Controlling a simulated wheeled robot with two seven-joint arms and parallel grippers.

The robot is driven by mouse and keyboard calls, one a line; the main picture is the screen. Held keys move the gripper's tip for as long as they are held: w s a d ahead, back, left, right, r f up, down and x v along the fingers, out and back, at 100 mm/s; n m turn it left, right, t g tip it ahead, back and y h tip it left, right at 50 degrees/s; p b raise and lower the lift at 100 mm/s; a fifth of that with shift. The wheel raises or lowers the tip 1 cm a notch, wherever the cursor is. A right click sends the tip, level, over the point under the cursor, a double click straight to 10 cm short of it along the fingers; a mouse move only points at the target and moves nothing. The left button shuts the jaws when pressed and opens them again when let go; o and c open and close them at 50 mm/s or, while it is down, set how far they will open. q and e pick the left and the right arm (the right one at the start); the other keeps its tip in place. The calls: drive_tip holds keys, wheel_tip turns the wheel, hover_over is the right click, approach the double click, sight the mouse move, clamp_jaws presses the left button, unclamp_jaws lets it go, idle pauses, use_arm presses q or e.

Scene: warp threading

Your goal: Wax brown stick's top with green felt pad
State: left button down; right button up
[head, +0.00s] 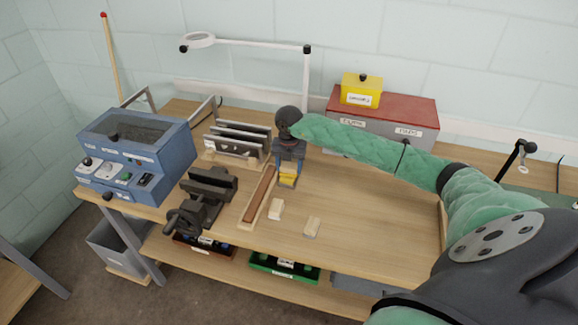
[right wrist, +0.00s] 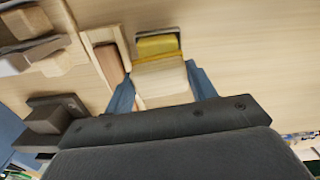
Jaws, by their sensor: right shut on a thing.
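The brown stick (head: 259,195) lies flat in a pale wooden holder near the table's middle, and its end also shows in the right wrist view (right wrist: 109,64). My right gripper (head: 288,174) points down just right of the stick. In the right wrist view its blue fingers (right wrist: 160,85) are shut on a pale wooden block (right wrist: 160,78) with a yellow edge, apparently the felt pad. No green felt shows; the block's underside is hidden. A yellow patch in a grey frame (right wrist: 157,45) lies just beyond the block. I cannot tell whether they touch. My left gripper is out of view.
A dark vise (head: 209,186), slotted rack (head: 238,143) and blue machine (head: 135,150) stand left. A red-topped box (head: 385,112) stands behind. The table's right part is clear.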

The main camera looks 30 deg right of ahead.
sight(289, 165)
drive_tip(key=shift+r+p, duration=1.1)
drive_tip(key=shift+r, duration=2.35)
